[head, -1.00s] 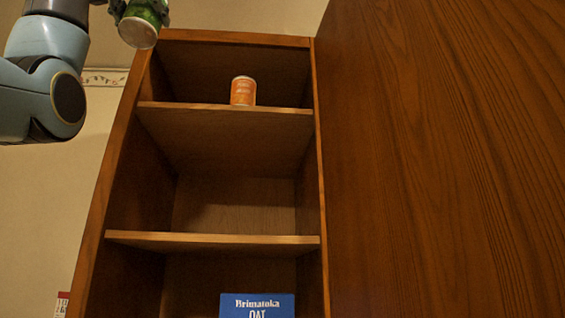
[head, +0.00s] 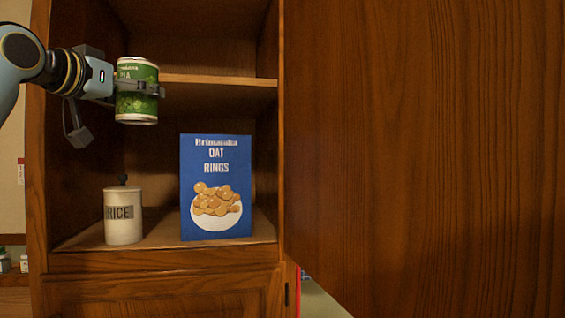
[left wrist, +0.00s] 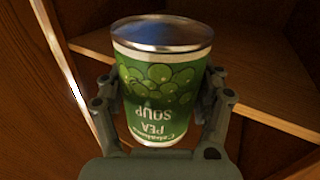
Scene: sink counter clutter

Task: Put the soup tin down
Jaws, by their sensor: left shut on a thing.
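The soup tin (head: 137,78), green with a pea soup label, is held upright in the head view, in front of the cupboard at about the height of a shelf board. My left gripper (head: 140,90) is shut around its sides. In the left wrist view the tin (left wrist: 162,85) sits between both fingers of the left gripper (left wrist: 165,105), with the label upside down in the picture. The tin hangs above the rice jar, apart from it. My right gripper is not in view.
A white rice jar (head: 123,217) and a blue oat rings box (head: 215,188) stand on the cupboard's lower shelf (head: 160,240). A shelf board (head: 220,80) runs above them. A wooden panel (head: 420,140) fills the right. Bare shelf shows between jar and box.

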